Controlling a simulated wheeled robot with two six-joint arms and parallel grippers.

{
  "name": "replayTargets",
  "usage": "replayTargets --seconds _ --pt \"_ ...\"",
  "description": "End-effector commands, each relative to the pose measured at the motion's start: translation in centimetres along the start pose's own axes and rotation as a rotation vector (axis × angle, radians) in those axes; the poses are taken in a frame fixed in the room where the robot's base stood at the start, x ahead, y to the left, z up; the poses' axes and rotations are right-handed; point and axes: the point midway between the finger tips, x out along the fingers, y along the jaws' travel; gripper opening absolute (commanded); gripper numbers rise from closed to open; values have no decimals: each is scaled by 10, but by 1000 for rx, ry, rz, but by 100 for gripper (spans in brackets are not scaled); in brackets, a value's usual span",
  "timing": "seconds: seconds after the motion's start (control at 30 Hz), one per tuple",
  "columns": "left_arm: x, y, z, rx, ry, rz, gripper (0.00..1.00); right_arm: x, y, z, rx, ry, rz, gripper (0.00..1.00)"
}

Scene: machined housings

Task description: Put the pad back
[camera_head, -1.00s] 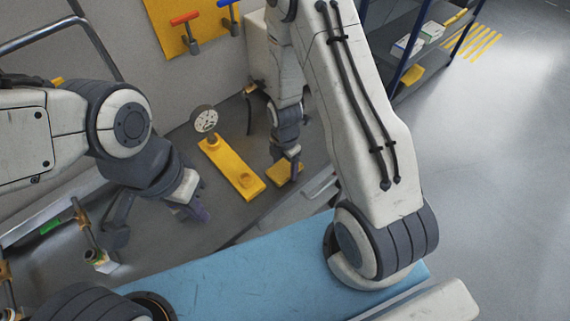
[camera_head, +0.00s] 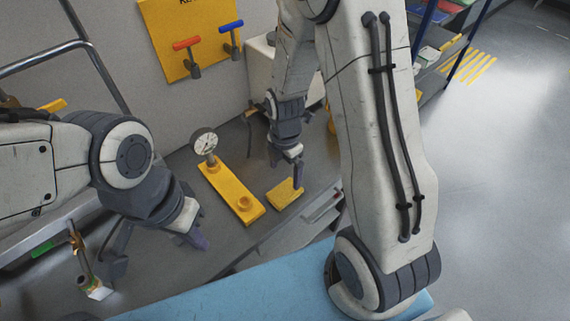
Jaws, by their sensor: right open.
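A small flat yellow piece (camera_head: 284,194), which may be the pad, lies on the grey bench near its front edge. My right gripper (camera_head: 298,178) is open, with its fingers at the piece's upper right side. One finger overlaps the piece in the picture, and I cannot tell if they touch. A long yellow plate (camera_head: 230,193) lies just left of it, with a dial gauge (camera_head: 204,143) at its far end and a round yellow seat at its near end. My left gripper (camera_head: 197,238) hangs over the bench at the left; its jaws are too unclear to judge.
A yellow board (camera_head: 190,22) with red and blue T-handles hangs on the wall behind. A pale machine housing (camera_head: 262,72) stands at the back. A blue surface (camera_head: 255,290) is in front. A shelf rack is at the right. Bench space left of the plate is clear.

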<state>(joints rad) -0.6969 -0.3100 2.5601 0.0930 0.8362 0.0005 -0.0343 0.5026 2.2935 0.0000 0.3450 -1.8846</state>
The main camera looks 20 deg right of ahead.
Motion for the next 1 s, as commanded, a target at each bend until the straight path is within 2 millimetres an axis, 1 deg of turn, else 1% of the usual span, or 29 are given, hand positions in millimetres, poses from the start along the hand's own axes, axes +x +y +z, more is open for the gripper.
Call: replayTargets --seconds 0.03,0.1,0.27,0.37,0.47,0.57,0.6,0.7,0.8,0.9,1.0 --pt "2 0 0 0 0 0 0 -9 1 0 0 -2 5 100" --pt "2 0 0 0 0 0 0 -18 1 0 0 -1 4 100" --pt "3 0 0 0 0 0 0 -31 0 -1 4 0 1 100" --pt "3 0 0 0 0 0 0 -41 0 -11 49 0 6 100" --pt "3 0 0 0 0 0 0 -60 -4 -36 173 5 14 100" --pt "3 0 0 0 0 0 0 -86 -16 -72 361 17 25 100" --pt "3 0 0 0 0 0 0 -95 -23 -87 447 24 27 100" --pt "3 0 0 0 0 0 0 -118 -45 -120 664 45 26 100" --pt "3 0 0 0 0 0 0 -135 -71 -147 868 64 16 100" --pt "3 0 0 0 0 0 0 -146 -96 -164 1043 80 0 100" --pt "3 0 0 0 0 0 0 -153 -114 -175 1169 88 -14 100"
